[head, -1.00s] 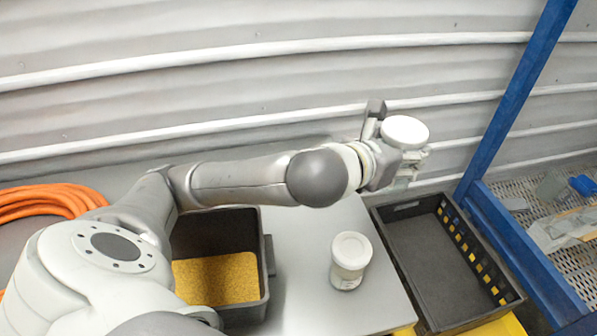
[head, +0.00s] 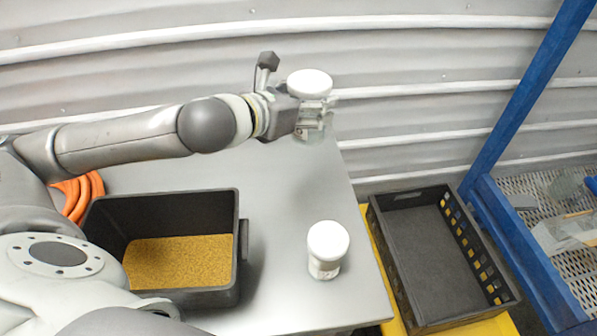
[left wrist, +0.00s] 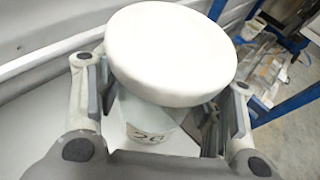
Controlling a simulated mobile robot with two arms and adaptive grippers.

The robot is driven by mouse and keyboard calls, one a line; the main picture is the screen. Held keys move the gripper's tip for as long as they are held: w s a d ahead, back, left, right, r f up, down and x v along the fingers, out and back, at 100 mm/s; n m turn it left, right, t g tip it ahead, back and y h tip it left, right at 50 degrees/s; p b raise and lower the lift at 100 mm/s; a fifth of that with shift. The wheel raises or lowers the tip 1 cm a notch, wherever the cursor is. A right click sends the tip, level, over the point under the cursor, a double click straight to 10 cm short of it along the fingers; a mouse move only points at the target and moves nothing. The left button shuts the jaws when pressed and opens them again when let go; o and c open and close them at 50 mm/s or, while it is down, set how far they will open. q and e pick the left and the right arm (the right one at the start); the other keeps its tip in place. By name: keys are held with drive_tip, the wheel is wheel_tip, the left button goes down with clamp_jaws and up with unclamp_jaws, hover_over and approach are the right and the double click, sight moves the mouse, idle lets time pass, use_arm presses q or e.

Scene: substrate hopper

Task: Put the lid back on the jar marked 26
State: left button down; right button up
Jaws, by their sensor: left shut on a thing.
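My left gripper (head: 314,123) is shut on a jar and holds it upright above the back part of the grey table. In the left wrist view the jar (left wrist: 150,133) is pale and carries the mark 26. A round white lid (left wrist: 172,52) lies over the top of this jar; I cannot tell whether it is fully seated. The lid also shows above the gripper in the head view (head: 310,83). The fingers hide part of the jar's body. My right gripper is not in view.
A second white-lidded jar (head: 326,262) stands on the table (head: 285,205) near its right side. A dark bin (head: 240,225) with yellow grains is left of it. A black crate (head: 388,250) sits to the right, beside a blue frame (head: 520,110). The table between bin and jar is clear.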

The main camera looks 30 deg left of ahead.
sight(294, 139)
use_arm(q)
drive_tip(key=shift+s+a+f+m+h+b, duration=0.3)
drive_tip(key=shift+s+a+f+m+b, duration=0.15)
drive_tip(key=shift+a, duration=0.25)
drive_tip(key=s+f+h+b, duration=0.1)
drive_tip(key=f, duration=0.1)
drive_tip(key=s+f+m+h+b, duration=0.1)
drive_tip(key=s+f+m+g+b, duration=0.1)
drive_tip(key=f+b, duration=0.1)
drive_tip(key=shift+s+a+f+h, duration=0.25)
drive_tip(key=shift+f+h, duration=0.1)
drive_tip(key=shift+h, duration=0.05)
drive_tip(key=shift+s+d+f+m+h+b, duration=0.1)
drive_tip(key=shift+s+f+m+h+b, duration=0.2)
drive_tip(key=shift+s+f+m+b, duration=0.4)
drive_tip(key=shift+w+n, duration=0.15)
drive_tip(key=shift+n, duration=0.2)
drive_tip(key=w+a+f+p, duration=0.3)
drive_tip(key=w+f+p, duration=0.5)
drive_tip(key=w, duration=0.5)
drive_tip(key=shift+a+f+g, duration=0.2)
drive_tip(key=shift+f+g, duration=0.1)
drive_tip(key=shift+f, duration=0.45)
